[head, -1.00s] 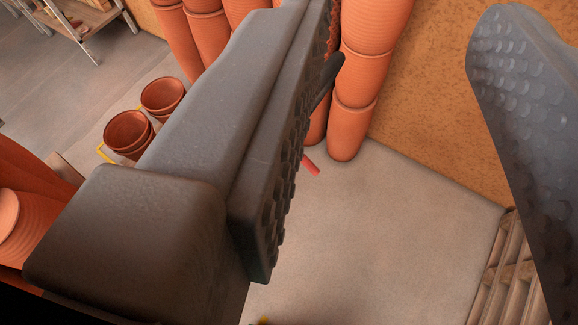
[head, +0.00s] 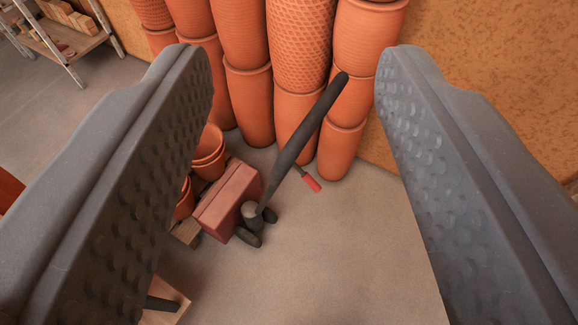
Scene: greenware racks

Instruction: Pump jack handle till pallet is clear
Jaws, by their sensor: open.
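The jack handle (head: 300,136) is a dark rod that slants up and to the right from the jack's dark base and wheels (head: 250,222) on the floor. My gripper (head: 295,75) is open, with one textured finger on each side of the picture. The handle shows in the gap between the fingers and I see no contact. A short rod with a red end (head: 312,184) is beside the handle. Part of a wooden pallet (head: 165,305) shows at the lower left, mostly hidden by the left finger.
Tall stacks of terracotta pots (head: 247,100) stand behind the handle, against a tan wall (head: 480,60). A reddish block (head: 226,200) and smaller pots (head: 208,150) are left of the jack. A shelf rack (head: 60,40) stands at the upper left. The floor right of the jack is clear.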

